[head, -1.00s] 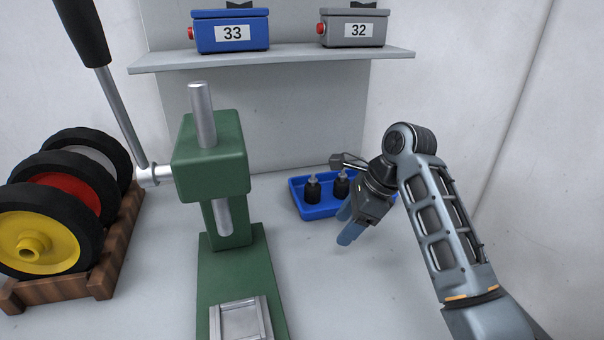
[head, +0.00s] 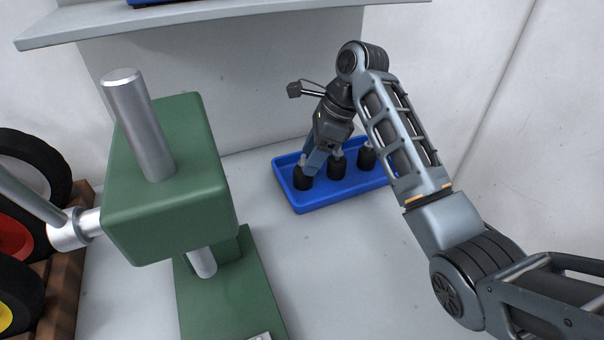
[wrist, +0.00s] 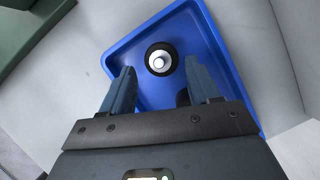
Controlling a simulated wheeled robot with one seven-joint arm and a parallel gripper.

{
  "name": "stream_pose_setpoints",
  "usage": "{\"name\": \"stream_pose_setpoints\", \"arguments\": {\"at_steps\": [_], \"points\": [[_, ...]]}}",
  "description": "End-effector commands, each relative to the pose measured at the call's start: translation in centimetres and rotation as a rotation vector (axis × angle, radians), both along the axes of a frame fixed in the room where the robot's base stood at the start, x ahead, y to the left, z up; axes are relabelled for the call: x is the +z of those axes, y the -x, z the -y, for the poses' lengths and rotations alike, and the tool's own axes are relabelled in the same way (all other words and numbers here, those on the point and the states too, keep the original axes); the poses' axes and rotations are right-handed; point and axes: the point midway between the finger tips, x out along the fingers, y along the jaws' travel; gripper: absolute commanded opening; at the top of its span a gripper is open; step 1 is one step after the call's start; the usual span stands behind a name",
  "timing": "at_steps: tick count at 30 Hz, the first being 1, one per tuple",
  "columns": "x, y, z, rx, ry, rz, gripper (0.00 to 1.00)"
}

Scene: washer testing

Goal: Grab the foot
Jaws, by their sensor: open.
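Several black feet with metal studs stand upright in a blue tray (head: 300,203). In the head view I see the left foot (head: 303,178), the middle foot (head: 337,167) and the right foot (head: 367,157). My gripper (head: 314,160) is at the left foot, its blue fingers pointing down. In the wrist view, my gripper (wrist: 159,68) is open, with one foot (wrist: 161,60) in line with the gap between the fingertips. Another foot (wrist: 182,97) is mostly hidden behind the right finger. I cannot tell whether a finger touches a foot.
A green press (head: 165,190) with a metal rod stands left of the tray. Wheels (head: 30,170) in a wooden rack (head: 65,290) are at the far left. A shelf (head: 220,20) runs above, behind the tray. Bare table lies between press and tray.

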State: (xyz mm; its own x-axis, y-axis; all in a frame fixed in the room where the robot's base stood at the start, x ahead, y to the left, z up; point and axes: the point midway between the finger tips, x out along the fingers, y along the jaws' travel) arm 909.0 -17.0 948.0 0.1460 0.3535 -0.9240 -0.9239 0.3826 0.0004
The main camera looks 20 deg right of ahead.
Motion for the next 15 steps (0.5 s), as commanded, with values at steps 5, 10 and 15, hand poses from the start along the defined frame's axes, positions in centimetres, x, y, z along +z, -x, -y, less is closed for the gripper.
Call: {"name": "stream_pose_setpoints", "arguments": {"at_steps": [5,10,15], "points": [[-1.8,-0.6,-1.1,0.000,0.001,-0.004,0.61],[-3.8,-1.1,-2.1,-0.001,0.000,-0.002,0.61],[-4.5,-1.2,-2.4,0.000,0.001,-0.001,0.61]]}}
